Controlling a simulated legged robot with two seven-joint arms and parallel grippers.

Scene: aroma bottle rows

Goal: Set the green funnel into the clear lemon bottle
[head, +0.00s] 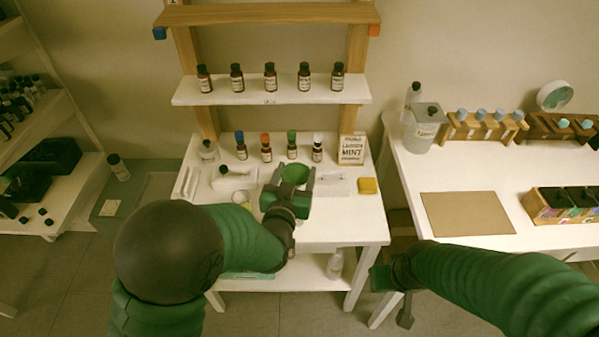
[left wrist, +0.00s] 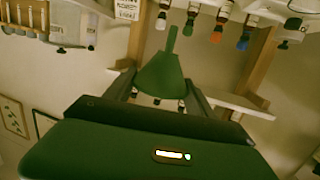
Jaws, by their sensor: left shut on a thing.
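The green funnel (head: 297,172) is held in my left gripper (head: 290,186), over the middle of the white table. In the left wrist view the funnel (left wrist: 163,76) sits between the two fingers, its stem pointing to the top of the picture. I cannot read which one is lemon. The funnel is apart from both. My right gripper (head: 391,292) hangs empty and open right of the table, below its top.
Several dark bottles with coloured caps (head: 266,148) stand along the table's back, beside a sign (head: 351,149). A yellow block (head: 367,186) lies at the right. More dark bottles stand on the shelf (head: 270,92) above. A second white table (head: 480,172) is at the right.

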